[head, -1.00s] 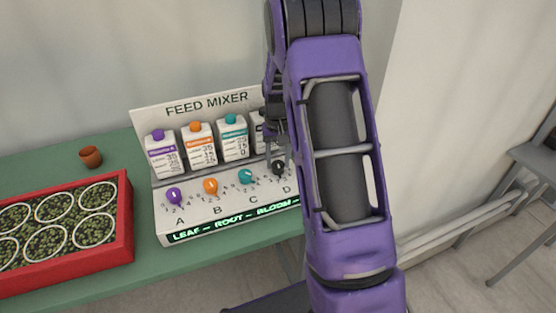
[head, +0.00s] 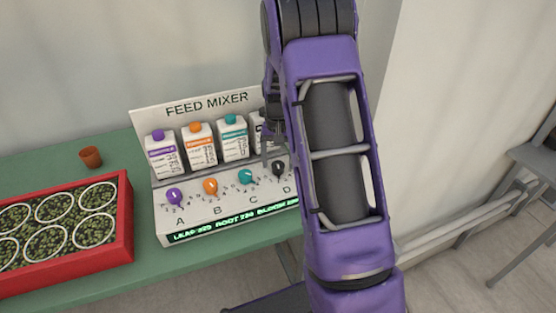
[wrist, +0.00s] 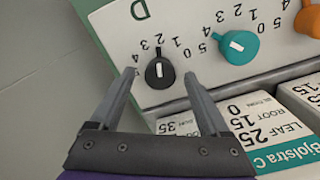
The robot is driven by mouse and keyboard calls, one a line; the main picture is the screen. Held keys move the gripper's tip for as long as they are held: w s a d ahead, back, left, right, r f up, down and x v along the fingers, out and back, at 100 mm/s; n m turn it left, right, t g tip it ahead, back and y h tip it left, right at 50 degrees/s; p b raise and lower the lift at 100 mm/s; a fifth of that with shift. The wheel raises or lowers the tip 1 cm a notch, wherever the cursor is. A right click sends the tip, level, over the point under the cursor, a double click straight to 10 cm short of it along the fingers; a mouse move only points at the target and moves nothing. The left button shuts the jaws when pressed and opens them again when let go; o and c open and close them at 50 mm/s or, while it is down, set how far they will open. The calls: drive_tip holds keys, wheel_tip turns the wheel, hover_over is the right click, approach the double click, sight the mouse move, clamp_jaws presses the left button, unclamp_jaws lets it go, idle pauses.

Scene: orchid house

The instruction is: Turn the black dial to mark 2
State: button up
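The black dial (wrist: 158,73) is at D on the feed mixer panel (wrist: 105,22). Its narrow tip points at mark 2 in the wrist view, with its white line along that direction. The dial also shows beside my arm in the head view (head: 279,168). My gripper (wrist: 160,75) is open, one finger on each side of the dial in the wrist view, with visible gaps. In the head view my gripper (head: 274,155) is just above and behind the dial, partly hidden by my arm. The display (head: 228,222) shows numbers after LEAF and ROOT; its right end is hidden.
The teal dial (wrist: 238,45) is next to the black one. An orange dial (head: 211,186) and a purple dial (head: 174,196) are further left. A red tray (head: 125,220) and a brown pot (head: 91,157) are left on the green table.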

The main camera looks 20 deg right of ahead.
sight(278, 164)
wheel_tip(278, 164, up, 18)
drive_tip(key=p, duration=0.1)
drive_tip(key=shift+f, duration=0.25)
idle(0.7)
